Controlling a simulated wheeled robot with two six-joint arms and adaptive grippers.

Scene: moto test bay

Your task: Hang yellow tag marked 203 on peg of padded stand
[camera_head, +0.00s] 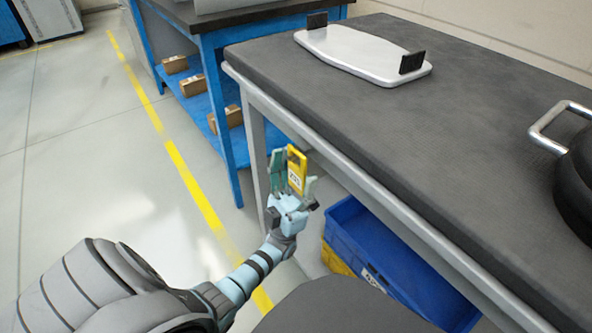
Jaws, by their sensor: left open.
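The yellow tag (297,158) is upright, with a white label whose number is too small to read surely. It shows between the fingers of my left gripper (293,176), beside the near edge of the dark-topped bench. The left gripper is open, fingers pointing up; I cannot tell whether a finger touches the tag or what holds it. A white plate with two upright black pads (362,54) lies on the bench top, perhaps the padded stand. I cannot make out a peg. My right gripper is not in view.
The dark bench (440,135) has a light metal rail along its edge. A blue crate (405,270) sits below it. A black rounded object with a metal handle (560,125) is at right. A blue table (208,85) holds small cardboard boxes. The bench middle is clear.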

